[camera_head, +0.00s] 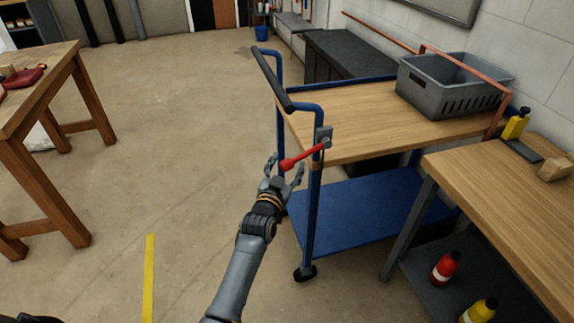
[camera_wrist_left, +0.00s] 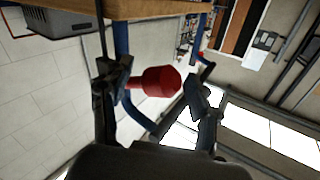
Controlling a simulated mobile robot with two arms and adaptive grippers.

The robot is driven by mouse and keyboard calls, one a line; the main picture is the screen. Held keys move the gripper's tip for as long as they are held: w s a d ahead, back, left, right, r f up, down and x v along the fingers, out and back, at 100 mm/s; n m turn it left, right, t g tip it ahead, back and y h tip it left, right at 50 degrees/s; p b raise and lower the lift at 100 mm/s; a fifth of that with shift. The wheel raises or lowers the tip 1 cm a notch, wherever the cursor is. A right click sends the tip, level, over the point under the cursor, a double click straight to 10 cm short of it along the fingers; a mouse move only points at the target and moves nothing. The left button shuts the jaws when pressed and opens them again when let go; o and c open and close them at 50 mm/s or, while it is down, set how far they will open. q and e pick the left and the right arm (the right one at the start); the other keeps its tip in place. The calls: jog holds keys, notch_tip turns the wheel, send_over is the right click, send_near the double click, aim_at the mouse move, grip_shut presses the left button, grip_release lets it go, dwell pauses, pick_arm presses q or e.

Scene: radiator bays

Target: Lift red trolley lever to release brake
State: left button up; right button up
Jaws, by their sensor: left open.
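The red trolley lever (camera_head: 304,156) sticks out from a grey bracket on the trolley's near blue post and slopes down to the left, ending in a red knob. My left gripper (camera_head: 283,172) is open just below the knob, with fingers spread either side of it in the head view. In the left wrist view the red knob (camera_wrist_left: 160,81) lies between the two fingers (camera_wrist_left: 152,90), with a gap to the right finger. I cannot tell whether the left finger touches it. The trolley (camera_head: 350,132) has a wooden top and a blue lower shelf. My right gripper is not in view.
A grey crate (camera_head: 440,90) sits on the trolley top. A workbench (camera_head: 510,205) stands close at the right, with red and yellow bottles on its lower shelf. A wooden table (camera_head: 40,90) stands at the left. The floor left of the trolley is clear.

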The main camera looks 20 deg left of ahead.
pick_arm(q)
jog(key=shift+w, duration=0.15)
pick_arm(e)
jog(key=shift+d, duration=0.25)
pick_arm(q)
jog(key=shift+c, duration=0.5)
grip_shut()
jog(key=shift+r, duration=0.1)
